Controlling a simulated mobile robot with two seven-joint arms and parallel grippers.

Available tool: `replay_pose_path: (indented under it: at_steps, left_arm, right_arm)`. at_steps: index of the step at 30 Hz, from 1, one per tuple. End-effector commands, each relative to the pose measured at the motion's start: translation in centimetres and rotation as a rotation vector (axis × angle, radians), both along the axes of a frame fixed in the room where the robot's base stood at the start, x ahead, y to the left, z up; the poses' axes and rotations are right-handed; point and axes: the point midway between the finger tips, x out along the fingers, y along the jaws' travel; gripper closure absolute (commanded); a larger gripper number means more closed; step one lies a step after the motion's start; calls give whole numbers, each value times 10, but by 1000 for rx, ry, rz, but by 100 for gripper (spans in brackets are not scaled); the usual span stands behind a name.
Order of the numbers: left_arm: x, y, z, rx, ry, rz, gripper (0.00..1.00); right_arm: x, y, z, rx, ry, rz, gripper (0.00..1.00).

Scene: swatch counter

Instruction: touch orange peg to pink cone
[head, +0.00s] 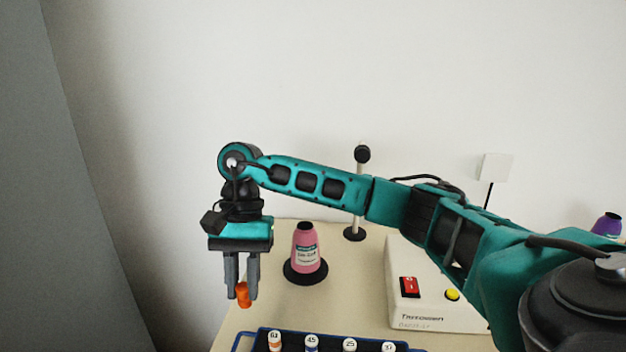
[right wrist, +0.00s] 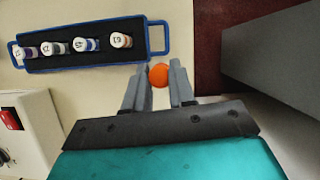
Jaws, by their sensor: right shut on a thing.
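The orange peg (head: 243,294) is held between the fingers of my right gripper (head: 242,290), left of the pink cone and above the counter's left edge. In the right wrist view the peg (right wrist: 159,75) shows as a round orange end between the fingertips of the gripper (right wrist: 160,80). The pink cone (head: 306,252) is a thread cone with a black top and a white label, upright on a round black base. A gap shows between peg and cone in the head view. The cone is not in the right wrist view. My left gripper is not in view.
A blue-rimmed tray (head: 240,341) with several numbered pegs stands at the front; it also shows in the right wrist view (right wrist: 147,38). A white box (head: 440,306) with a red switch stands at right.

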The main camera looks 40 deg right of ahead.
Motion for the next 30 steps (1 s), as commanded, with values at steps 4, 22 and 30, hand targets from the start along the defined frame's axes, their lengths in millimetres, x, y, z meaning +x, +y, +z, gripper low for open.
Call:
replay_pose_path:
  at_steps: [4, 22, 30]
  left_arm:
    - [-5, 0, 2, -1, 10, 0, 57]
    - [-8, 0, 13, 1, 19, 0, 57]
    - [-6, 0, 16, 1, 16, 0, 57]
  right_arm:
    - [8, -29, 11, -3, 2, -348, 100]
    - [25, -155, 76, -5, -3, -1611, 100]
    - [24, -185, 98, -6, 0, -1895, 100]
